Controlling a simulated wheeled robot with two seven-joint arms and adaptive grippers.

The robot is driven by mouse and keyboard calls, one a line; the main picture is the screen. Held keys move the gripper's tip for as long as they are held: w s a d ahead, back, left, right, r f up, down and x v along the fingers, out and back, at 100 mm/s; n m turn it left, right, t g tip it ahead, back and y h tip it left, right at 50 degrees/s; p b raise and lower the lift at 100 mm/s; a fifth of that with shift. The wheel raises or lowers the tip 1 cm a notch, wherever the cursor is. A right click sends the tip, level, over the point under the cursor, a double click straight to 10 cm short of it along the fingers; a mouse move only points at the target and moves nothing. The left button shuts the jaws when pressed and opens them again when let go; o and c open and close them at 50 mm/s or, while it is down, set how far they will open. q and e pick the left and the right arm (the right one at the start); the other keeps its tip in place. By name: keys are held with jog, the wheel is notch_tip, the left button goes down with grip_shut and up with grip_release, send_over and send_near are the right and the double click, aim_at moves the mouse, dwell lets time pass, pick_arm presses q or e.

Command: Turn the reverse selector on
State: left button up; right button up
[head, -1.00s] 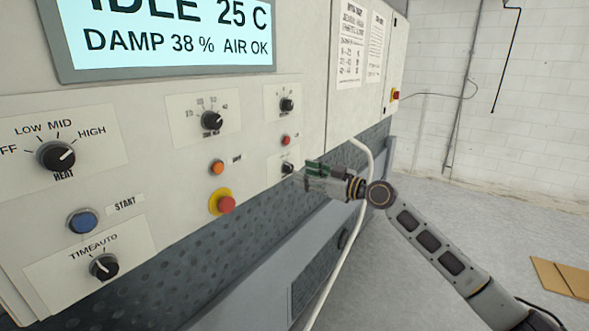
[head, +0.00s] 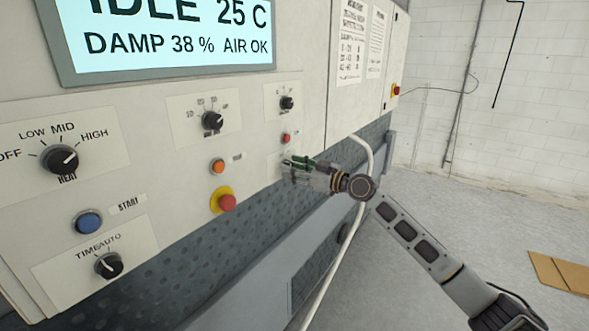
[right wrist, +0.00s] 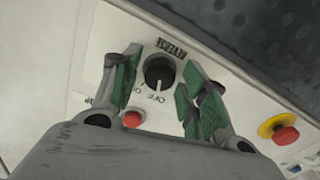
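The reverse selector (right wrist: 160,71) is a black round knob on a white plate marked REVERSE in the right wrist view. Its pointer lies toward the OFF marking, as far as the small lettering shows. My right gripper (right wrist: 157,85) is open, with one green-padded finger on each side of the knob and gaps visible between pads and knob. In the head view my right gripper (head: 290,168) is at the panel and hides most of the selector. My left gripper is not in view.
A red button (head: 286,139) sits just above the gripper. An orange button (head: 218,167) and a red emergency stop on a yellow ring (head: 226,202) are to its left. A pale hose (head: 362,160) hangs to its right.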

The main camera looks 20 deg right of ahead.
jog(key=c, duration=0.7)
jog(key=shift+m, duration=4.1)
jog(key=shift+c, duration=0.2)
